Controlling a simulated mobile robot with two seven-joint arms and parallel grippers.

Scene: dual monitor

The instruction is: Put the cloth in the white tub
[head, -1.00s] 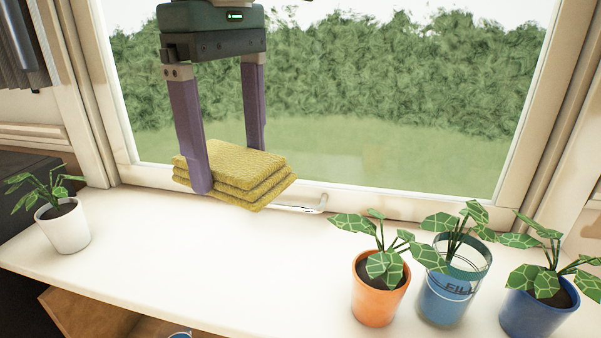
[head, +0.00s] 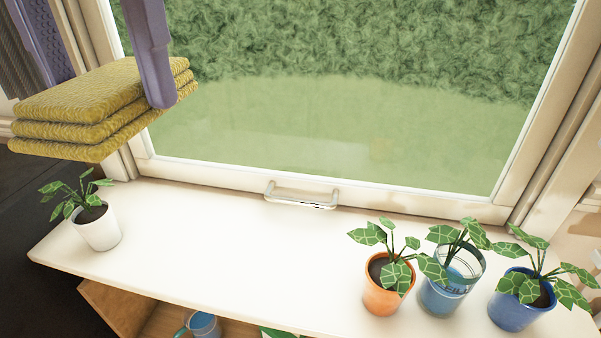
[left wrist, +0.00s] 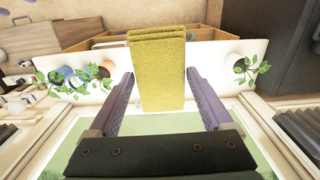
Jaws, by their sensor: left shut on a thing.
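The cloth (head: 85,105) is a yellow, folded stack of several layers, high at the upper left of the head view. My left gripper (head: 112,92) has purple fingers and is shut on it, holding it in the air above and behind the white plant pot. In the left wrist view the cloth (left wrist: 158,80) extends from between the two fingers of the left gripper (left wrist: 160,74). I cannot make out a white tub in either view. My right gripper is not in view.
A white sill (head: 230,240) runs below a window with a handle (head: 300,194). A white pot (head: 98,230) with a plant stands at its left end. Orange (head: 383,292), glass (head: 440,298) and blue (head: 515,310) plant pots stand at the right. The sill's middle is clear.

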